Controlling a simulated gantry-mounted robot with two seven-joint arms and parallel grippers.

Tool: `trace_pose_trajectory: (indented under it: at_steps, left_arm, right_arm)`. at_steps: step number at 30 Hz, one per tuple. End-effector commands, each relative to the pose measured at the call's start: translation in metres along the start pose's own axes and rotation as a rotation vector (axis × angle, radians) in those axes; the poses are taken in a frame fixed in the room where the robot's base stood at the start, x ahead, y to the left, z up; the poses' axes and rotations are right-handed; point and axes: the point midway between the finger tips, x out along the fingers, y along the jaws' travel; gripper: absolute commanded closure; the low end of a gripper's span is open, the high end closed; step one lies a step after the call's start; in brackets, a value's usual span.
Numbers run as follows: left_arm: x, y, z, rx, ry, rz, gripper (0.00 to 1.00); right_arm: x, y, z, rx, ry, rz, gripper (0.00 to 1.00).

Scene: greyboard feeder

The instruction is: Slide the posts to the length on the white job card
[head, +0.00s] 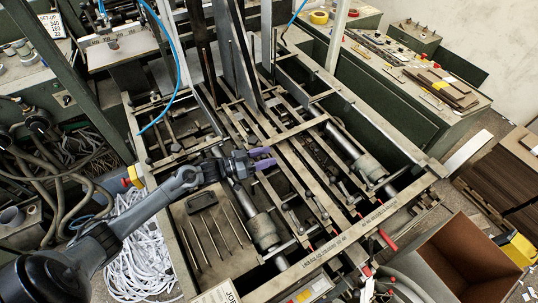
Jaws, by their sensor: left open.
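My left gripper (262,158) reaches in from the left over the greyboard feeder (318,262). Its purple-tipped fingers are apart, with nothing seen between them, near the feeder's long rails. I cannot tell whether they touch anything. Tall metal posts (242,65) stand at the back of the feeder. A white job card (215,294) is at the bottom edge, mostly cut off, so its numbers do not show. Another white card (51,26) at the top left reads SET-UP with numbers below. A marked scale (335,247) runs along the feeder's front bar. My right gripper is not in view.
Red-handled levers (386,239) stick out at the front right. A cardboard box (465,262) stands at the lower right. A blue hose (176,60) hangs behind my left arm. White paper strips (140,262) lie on the floor at left. A green bench (400,80) stands at right.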

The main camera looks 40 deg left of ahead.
Motion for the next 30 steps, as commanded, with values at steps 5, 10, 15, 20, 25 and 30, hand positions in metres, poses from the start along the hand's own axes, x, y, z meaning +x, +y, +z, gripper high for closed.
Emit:
trace_pose_trajectory:
  at_steps: [5, 10, 15, 20, 25, 30]
  left_arm:
    - [0.013, 0.000, 0.000, 0.000, 0.000, 0.000, 0.48]
    - [0.016, 0.000, 0.000, 0.001, -0.001, 0.000, 0.48]
    - [0.015, 0.000, 0.000, 0.001, -0.001, 0.000, 0.49]
    - [0.015, 0.000, 0.000, 0.001, -0.001, 0.000, 0.74]
    - [0.015, 0.000, 0.000, 0.001, -0.001, 0.000, 1.00]
    - [0.015, 0.000, 0.000, 0.001, -0.001, 0.000, 1.00]
  right_arm:
    - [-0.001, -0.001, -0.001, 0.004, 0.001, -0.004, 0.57]
    - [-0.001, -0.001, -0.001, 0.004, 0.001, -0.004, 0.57]
    - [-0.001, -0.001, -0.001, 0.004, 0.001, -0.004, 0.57]
    - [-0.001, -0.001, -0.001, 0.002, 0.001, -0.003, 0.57]
    - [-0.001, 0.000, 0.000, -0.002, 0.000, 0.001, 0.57]
    - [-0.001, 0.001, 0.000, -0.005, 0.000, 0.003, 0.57]
